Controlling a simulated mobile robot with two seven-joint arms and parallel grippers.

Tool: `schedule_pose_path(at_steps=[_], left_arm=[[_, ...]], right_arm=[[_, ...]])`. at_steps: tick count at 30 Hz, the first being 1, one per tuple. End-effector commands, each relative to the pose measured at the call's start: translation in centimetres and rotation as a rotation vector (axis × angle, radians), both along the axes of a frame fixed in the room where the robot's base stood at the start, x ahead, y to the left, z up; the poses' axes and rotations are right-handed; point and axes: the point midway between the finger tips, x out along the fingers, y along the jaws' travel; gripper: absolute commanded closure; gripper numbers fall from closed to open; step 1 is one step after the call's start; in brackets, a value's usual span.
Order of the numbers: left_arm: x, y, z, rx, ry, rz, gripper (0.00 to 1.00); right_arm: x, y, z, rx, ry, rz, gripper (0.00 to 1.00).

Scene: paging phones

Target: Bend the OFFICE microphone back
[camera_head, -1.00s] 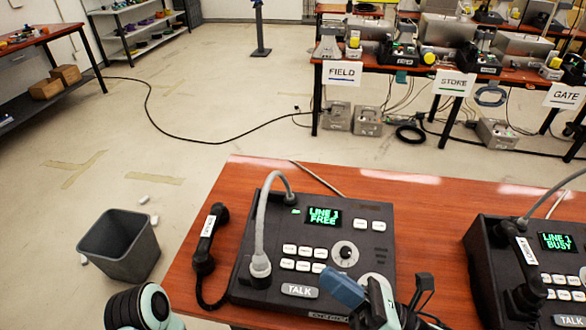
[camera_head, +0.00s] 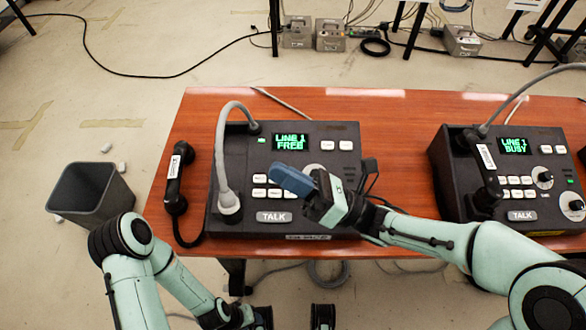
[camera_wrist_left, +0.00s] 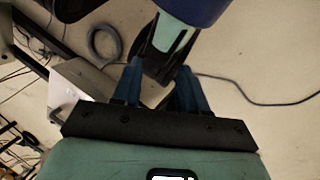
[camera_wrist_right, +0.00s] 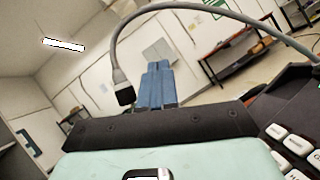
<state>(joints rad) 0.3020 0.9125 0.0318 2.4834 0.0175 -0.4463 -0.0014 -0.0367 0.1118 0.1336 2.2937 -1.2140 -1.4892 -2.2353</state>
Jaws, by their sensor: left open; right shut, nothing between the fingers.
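The OFFICE microphone (camera_head: 222,150) is a grey gooseneck on the left console (camera_head: 340,150). It arches from the console's back left toward the front, with its head (camera_head: 229,208) low beside the TALK key. In the right wrist view the neck (camera_wrist_right: 185,8) arches overhead and the dark-tipped head (camera_wrist_right: 123,90) hangs just left of the fingers. My right gripper (camera_head: 293,180) is shut and empty above the keys, right of the microphone and apart from it. My left gripper (camera_wrist_left: 158,88) is open and empty in its wrist view, below the table's front.
A handset (camera_head: 175,185) lies left of the console. A second console (camera_head: 510,165) reading LINE 1 BUSY stands at right, with its own handset. A grey bin (camera_head: 90,192) stands on the floor at left. Bare table (camera_head: 400,120) lies between the consoles.

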Motion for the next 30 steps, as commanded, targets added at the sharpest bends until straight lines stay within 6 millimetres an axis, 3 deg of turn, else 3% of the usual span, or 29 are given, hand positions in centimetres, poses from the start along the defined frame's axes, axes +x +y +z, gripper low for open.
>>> schedule_pose_path(at_steps=[9, 16, 30], left_arm=[[-1.0, -0.2, 1.8, -0.009, 0.029, -0.010, 0.57], [-1.4, -0.2, 2.6, -0.011, 0.044, -0.013, 0.57], [-1.5, -0.2, 2.6, -0.011, 0.048, -0.013, 0.57]], right_arm=[[1.7, 5.5, 3.7, 0.002, -0.002, 0.001, 1.00], [3.0, 5.9, 6.0, 0.001, -0.001, 0.000, 1.00], [3.3, 6.0, 6.4, 0.001, 0.001, -0.001, 1.00]])
